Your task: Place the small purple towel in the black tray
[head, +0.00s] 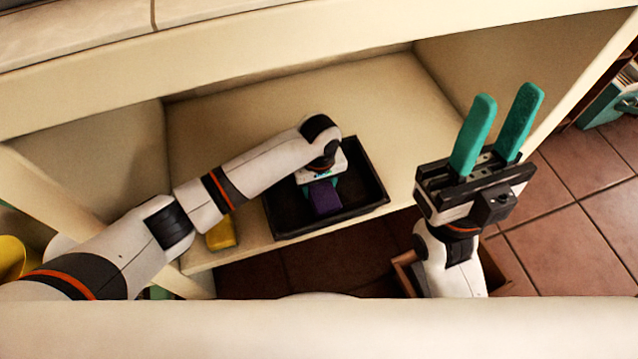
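The small purple towel (325,197) shows in the head view over the black tray (357,209), which lies on the cream shelf. My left gripper (322,184) is over the tray, with its teal fingers at the towel's upper end. The fingers appear closed on the towel, though the wrist partly hides them. I cannot tell whether the towel touches the tray floor. My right gripper (497,135) is raised to the right of the tray, with its two teal fingers apart and nothing between them.
A yellow object (221,235) sits on the shelf (225,120) left of the tray, partly under my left arm. The shelf has side walls and a thick upper ledge (300,55). A brown wooden box (405,272) stands below on the tiled floor (575,235), behind my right arm.

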